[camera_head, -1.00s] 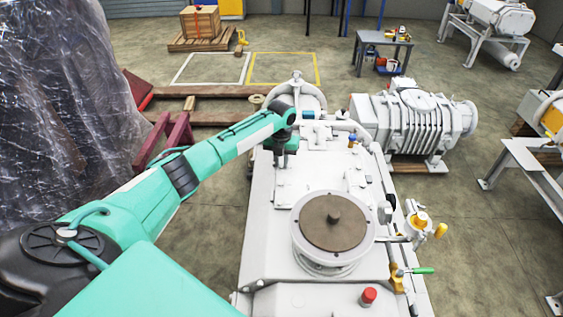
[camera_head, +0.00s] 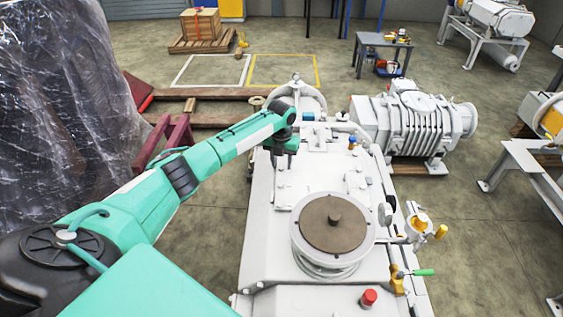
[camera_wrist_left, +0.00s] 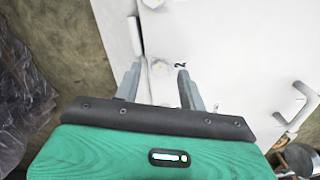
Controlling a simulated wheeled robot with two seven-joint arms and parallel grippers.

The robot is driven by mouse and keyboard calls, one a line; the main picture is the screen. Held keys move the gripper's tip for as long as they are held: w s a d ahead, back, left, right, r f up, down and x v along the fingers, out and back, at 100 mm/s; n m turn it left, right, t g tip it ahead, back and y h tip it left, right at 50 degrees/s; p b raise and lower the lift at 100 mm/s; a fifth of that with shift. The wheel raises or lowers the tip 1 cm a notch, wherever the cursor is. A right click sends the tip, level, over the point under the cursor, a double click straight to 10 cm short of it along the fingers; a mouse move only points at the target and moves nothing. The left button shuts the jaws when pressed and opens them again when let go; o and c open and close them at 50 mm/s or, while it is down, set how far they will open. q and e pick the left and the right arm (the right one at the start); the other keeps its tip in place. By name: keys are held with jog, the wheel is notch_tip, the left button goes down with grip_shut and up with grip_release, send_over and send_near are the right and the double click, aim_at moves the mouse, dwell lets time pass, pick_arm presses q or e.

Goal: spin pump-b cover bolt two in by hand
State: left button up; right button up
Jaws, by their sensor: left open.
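The white pump housing (camera_head: 267,225) runs away from me in the head view. My left gripper (camera_head: 285,165) points down over the flat plate on its far left part. In the left wrist view my left gripper (camera_wrist_left: 160,69) is open, one finger on each side. A pale bolt head (camera_wrist_left: 160,67) shows between and just beyond the fingertips, beside a black mark like a "2" (camera_wrist_left: 180,65). Whether the fingers are level with the bolt I cannot tell. Another pale bolt head (camera_wrist_left: 152,3) is at the top edge. My right gripper is not in view.
A round flange with a brown disc (camera_head: 333,222) stands nearer on the housing. A red cap (camera_head: 368,297) and a green-handled valve (camera_head: 423,272) are near its right side. A white bar handle (camera_wrist_left: 295,104) stands right of the fingers. A plastic-wrapped stack (camera_head: 60,110) is at left.

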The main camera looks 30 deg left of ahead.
aim_at(281, 167)
pick_arm(q)
notch_tip(281, 167, up, 14)
jog(key=b, duration=0.3)
jog(key=shift+f, duration=0.2)
jog(key=shift+f, duration=0.1)
